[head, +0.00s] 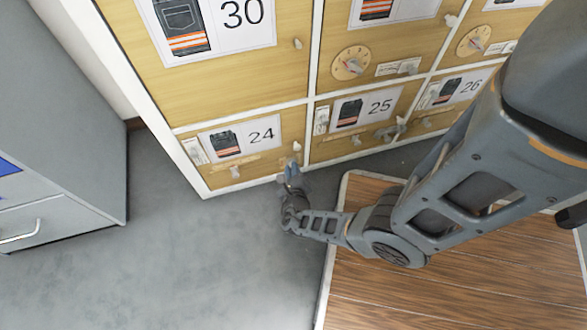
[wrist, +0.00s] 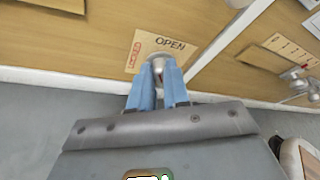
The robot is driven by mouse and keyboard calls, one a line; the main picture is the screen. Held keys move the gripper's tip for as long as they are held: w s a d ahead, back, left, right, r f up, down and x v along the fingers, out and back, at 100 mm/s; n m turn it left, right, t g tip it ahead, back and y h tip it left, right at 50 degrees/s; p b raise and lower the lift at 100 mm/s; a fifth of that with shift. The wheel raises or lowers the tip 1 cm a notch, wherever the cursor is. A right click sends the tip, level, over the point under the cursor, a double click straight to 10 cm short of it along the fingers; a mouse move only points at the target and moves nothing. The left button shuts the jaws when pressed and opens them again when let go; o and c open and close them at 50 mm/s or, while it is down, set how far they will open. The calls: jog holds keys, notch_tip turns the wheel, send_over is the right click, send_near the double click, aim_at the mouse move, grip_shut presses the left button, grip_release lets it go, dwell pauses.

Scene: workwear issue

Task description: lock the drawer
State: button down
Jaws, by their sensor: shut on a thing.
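The wooden drawer marked 24 (head: 270,168) is at the bottom left of the cabinet, and its front looks flush with its frame. My gripper (head: 291,165) is at the lower right of this drawer front. In the wrist view my gripper (wrist: 158,82) has its two blue fingers shut on a small grey metal knob (wrist: 157,63). A paper label (wrist: 160,50) reading OPEN, with a small red mark at its left, is just behind the knob. The fingers hide part of the knob, so its exact turn is unclear.
Drawer 25 (head: 350,147) is to the right, with a metal fitting (head: 390,131) standing out from its front. A wooden platform (head: 440,285) lies below my arm. A grey cabinet (head: 60,130) stands at left. The grey floor (head: 210,260) between is clear.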

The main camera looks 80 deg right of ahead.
jog(key=shift+w+a+f+n+g+h+b, duration=0.15)
jog(key=shift+n+g+h+b, duration=0.15)
jog(key=shift+n, duration=0.55)
jog(key=shift+w+f+n+g+h+b, duration=0.2)
jog(key=shift+n+g+h, duration=0.15)
jog(key=shift+n, duration=0.5)
jog(key=shift+n+h, duration=0.35)
jog(key=shift+n, duration=0.05)
jog(key=c, duration=1.1)
grip_release()
jog(key=shift+a, duration=0.1)
jog(key=p+v, duration=0.1)
jog(key=v, duration=0.6)
jog(key=shift+a+p, duration=0.25)
jog(key=shift+p, duration=0.1)
